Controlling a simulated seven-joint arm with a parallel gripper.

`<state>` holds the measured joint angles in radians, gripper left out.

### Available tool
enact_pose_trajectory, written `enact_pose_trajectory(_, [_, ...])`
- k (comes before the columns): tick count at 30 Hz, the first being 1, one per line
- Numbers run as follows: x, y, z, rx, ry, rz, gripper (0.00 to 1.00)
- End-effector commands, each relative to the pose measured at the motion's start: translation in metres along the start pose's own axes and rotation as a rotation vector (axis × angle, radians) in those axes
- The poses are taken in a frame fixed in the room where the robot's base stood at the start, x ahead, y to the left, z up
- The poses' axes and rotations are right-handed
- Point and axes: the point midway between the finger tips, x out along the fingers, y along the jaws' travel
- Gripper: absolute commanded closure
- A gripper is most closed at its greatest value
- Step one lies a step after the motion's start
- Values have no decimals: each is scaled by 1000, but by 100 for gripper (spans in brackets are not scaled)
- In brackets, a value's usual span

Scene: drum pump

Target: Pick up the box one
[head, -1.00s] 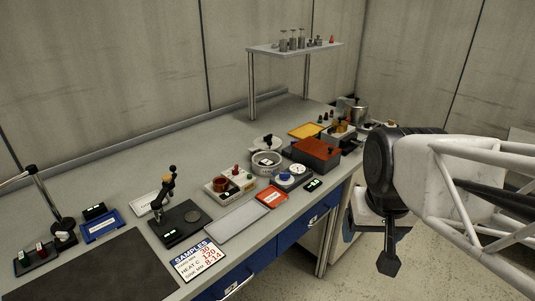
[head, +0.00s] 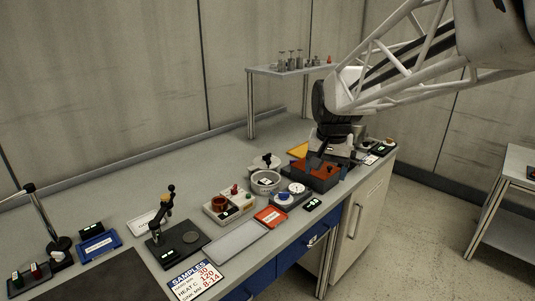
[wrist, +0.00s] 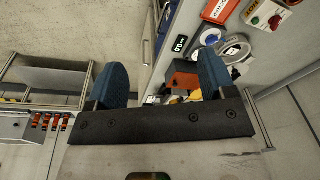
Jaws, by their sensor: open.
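No mark reading "one" is legible, so I cannot tell for sure which box is box one. A dark grey box with an orange-red top (head: 322,174) sits on the bench toward its right end. My gripper (head: 328,164) is open and appears just above this box in the head view, overlapping it. In the wrist view, my gripper (wrist: 162,76) has its two blue fingers spread with nothing held. The orange-red box (wrist: 184,78) shows beyond them, close to the right finger and partly hidden by it. Contact is not visible.
A raised shelf (head: 290,69) stands at the back. The bench's rear left is clear.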

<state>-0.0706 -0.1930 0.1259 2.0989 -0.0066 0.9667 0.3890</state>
Motion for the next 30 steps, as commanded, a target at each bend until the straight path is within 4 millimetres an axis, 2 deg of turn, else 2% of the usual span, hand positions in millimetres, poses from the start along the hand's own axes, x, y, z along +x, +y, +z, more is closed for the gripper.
enact_pose_trajectory(3, [9, -16, -26, 28, -11, 3, 23])
enact_pose_trajectory(14, [41, -65, -98, 121, -38, 13, 23])
enact_pose_trajectory(23, [79, -107, -153, 199, -60, 24, 23])
enact_pose_trajectory(30, [115, -142, -193, 260, -76, 35, 23])
